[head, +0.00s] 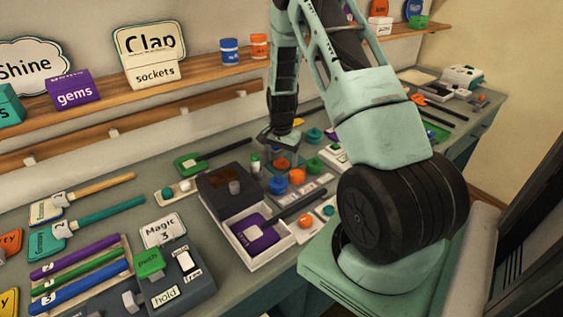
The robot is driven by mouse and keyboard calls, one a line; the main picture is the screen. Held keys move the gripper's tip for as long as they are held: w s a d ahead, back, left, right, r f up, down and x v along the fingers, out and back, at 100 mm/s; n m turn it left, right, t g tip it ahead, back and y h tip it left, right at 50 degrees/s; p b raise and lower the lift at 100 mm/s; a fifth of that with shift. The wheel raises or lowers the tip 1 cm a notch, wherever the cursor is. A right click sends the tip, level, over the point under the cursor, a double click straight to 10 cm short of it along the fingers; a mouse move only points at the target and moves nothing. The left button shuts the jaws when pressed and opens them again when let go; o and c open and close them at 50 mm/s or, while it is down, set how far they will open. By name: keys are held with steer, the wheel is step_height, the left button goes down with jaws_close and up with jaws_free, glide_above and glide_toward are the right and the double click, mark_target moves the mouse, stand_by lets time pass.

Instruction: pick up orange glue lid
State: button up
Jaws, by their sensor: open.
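My gripper (281,148) points down over the middle of the table, jaws open, with nothing seen between them. An orange round lid (282,163) lies just below it; I cannot tell whether the fingers touch it. A second orange round piece (297,176) lies a little nearer, beside a blue round piece (279,185). A third orange round piece (305,221) sits on a white plate near the front edge. No glue label is readable, so I cannot tell which orange piece is the glue lid. The fingertips are small and partly blend with the things around them.
Green and teal round pieces (314,165) lie to the right. A white-rimmed box (262,258) holding a purple paddle stands in front, its dark lid raised. A green paddle (190,163) lies to the left. A wooden shelf (140,101) with signs and jars runs behind.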

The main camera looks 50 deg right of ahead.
steer(key=c, duration=1)
steer(key=shift+r, duration=0.15)
